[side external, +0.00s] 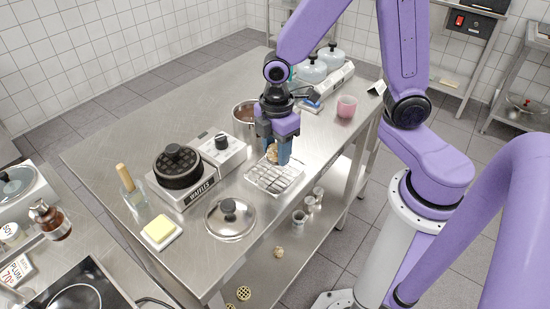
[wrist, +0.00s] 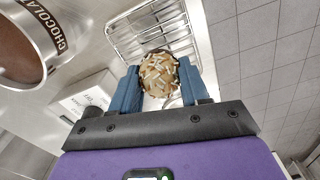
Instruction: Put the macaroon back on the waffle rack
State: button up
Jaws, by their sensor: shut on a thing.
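The macaroon (wrist: 159,75) is a round tan piece with pale slivers on it, seen between the two blue fingers in the wrist view. My gripper (wrist: 160,82) is shut on it. In the side view my gripper (side external: 272,155) points down over the far end of the waffle rack, and the macaroon (side external: 272,152) shows partly between its fingers. The waffle rack (side external: 272,181) is a wire rack on the steel table. It also shows behind the macaroon in the wrist view (wrist: 122,37). I cannot tell whether the macaroon touches the rack.
A chocolate pot (side external: 243,113) stands close beside my gripper. The waffle iron (side external: 180,168) is left of the rack, and a glass-like lid (side external: 230,217) lies in front. A pink mug (side external: 346,106) stands farther back right. Small jars (side external: 300,216) are below the table's right edge.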

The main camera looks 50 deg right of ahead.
aim_at(275, 160)
jog(key=shift+w+f, duration=0.2)
jog(key=shift+f, duration=1.5)
jog(key=shift+f, duration=0.15)
jog(key=o, duration=1)
jog(key=shift+a, duration=0.1)
notch_tip(275, 160, up, 12)
jog(key=shift+f, duration=0.25)
jog(key=shift+s+r, duration=0.15)
jog(key=shift+r, duration=0.25)
jog(key=s+d+m, duration=0.1)
jog(key=s, duration=0.4)
jog(key=s+d+m, duration=0.1)
jog(key=s, duration=0.5)
jog(key=s+d, duration=0.1)
jog(key=s, duration=0.4)
jog(key=shift+s+d+f+m, duration=0.2)
jog(key=shift+s+m, duration=0.05)
jog(key=shift+m, duration=0.15)
